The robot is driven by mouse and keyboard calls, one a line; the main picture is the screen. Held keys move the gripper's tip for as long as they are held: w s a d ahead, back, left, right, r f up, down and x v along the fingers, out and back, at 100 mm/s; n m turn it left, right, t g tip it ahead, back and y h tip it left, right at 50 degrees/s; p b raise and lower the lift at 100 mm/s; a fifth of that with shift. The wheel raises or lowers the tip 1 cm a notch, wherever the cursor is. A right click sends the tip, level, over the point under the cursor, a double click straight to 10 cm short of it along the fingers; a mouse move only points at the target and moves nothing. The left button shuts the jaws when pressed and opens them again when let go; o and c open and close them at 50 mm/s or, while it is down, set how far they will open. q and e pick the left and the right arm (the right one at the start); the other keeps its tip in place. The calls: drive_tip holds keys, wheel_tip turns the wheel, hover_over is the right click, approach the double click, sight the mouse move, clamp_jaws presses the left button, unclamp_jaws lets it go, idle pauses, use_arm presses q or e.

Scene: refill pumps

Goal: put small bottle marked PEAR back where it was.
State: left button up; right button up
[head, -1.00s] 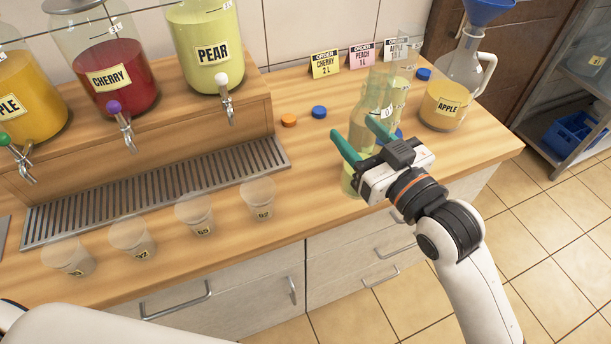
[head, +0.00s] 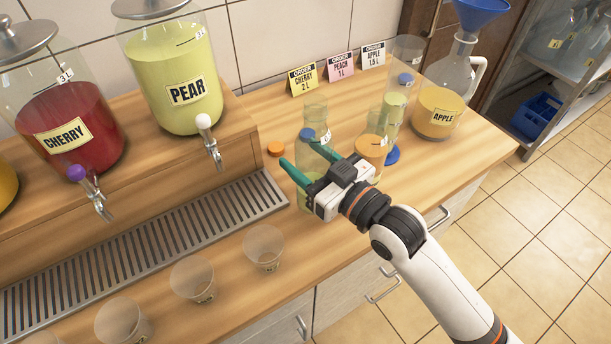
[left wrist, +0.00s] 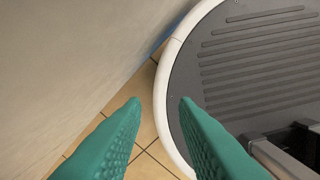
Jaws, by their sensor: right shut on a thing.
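My right gripper (head: 310,168) is shut on a clear, green-tinted small bottle (head: 315,112) in the head view. It holds the bottle upright over the counter, right of the drip tray. Some pale green shows low in the bottle, behind the fingers. Its marking cannot be read, so I cannot confirm PEAR. My left gripper (left wrist: 160,102) is open and empty in the left wrist view, beside a pale vertical surface and above the tiled floor.
The PEAR dispenser (head: 175,75) and CHERRY dispenser (head: 60,130) stand on a wooden step behind the drip tray (head: 150,250). Clear cups (head: 264,245) line the front. An orange cap (head: 276,149), order cards (head: 341,66) and an APPLE jug (head: 440,108) stand further back.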

sight(306, 174)
drive_tip(key=f, duration=0.3)
drive_tip(key=shift+w+a+f, duration=0.15)
drive_tip(key=shift+w+a, duration=0.05)
drive_tip(key=shift+s+d+f, duration=0.1)
drive_tip(key=shift+f, duration=0.3)
drive_tip(key=shift+f, duration=0.25)
drive_tip(key=o, duration=1.6)
drive_tip(key=shift+c, duration=0.2)
